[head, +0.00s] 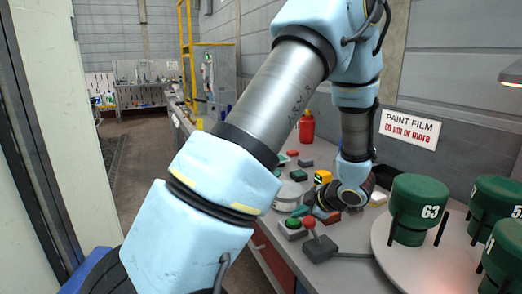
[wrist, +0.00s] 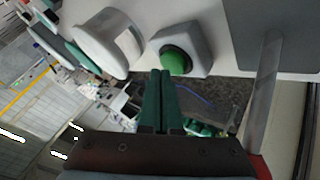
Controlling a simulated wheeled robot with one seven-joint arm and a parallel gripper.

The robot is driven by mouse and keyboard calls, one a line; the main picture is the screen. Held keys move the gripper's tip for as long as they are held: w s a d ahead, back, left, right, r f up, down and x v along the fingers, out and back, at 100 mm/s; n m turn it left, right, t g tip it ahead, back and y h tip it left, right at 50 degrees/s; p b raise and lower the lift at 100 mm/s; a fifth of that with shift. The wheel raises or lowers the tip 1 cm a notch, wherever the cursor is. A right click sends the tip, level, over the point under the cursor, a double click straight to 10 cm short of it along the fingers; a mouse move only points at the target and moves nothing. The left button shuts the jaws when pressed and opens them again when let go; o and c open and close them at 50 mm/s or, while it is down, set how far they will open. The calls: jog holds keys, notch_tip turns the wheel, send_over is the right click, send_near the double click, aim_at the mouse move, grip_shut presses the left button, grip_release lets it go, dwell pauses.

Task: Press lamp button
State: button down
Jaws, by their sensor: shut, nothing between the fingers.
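The green button (head: 293,223) sits on a small pale box on the bench in the head view. In the wrist view the same round green button (wrist: 176,62) faces the camera, clear of anything over it. My gripper (wrist: 160,74) is shut and empty, its dark green fingers together. Its tips appear just beside the button's box in the wrist view; I cannot tell the exact gap. In the head view my gripper (head: 303,211) is partly hidden, close behind the button. A lamp (head: 512,74) shows at the upper right edge of the head view.
A joystick with a red knob (head: 309,224) stands right beside the button; its grey lever (wrist: 266,90) shows in the wrist view. A white round object (wrist: 108,44) is on the button's other side. Green numbered cylinders (head: 418,208) stand on a round table at right.

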jog(key=shift+s+a+r, duration=0.15)
jog(key=shift+s+a, duration=0.05)
jog(key=shift+s, duration=0.05)
notch_tip(320, 180, up, 6)
jog(key=p, duration=0.5)
jog(key=shift+w+r+p, duration=0.15)
jog(key=shift+p, duration=0.25)
jog(key=shift+w, duration=0.1)
notch_tip(320, 180, up, 5)
jog(key=m+h+b, duration=0.1)
jog(key=m+h, duration=0.5)
jog(key=m, duration=0.1)
send_over(297, 222)
jog(key=w+a, duration=0.2)
jog(key=w, duration=0.1)
jog(key=s+a+r+m+g, duration=0.1)
jog(key=s+a+m+g, duration=0.4)
jog(key=s+a+m, duration=0.5)
jog(key=s+a+b, duration=0.1)
jog(key=s+a, duration=0.4)
jog(key=s, duration=0.1)
jog(key=shift+a+m+g, duration=0.15)
jog(key=shift+m+g, duration=0.15)
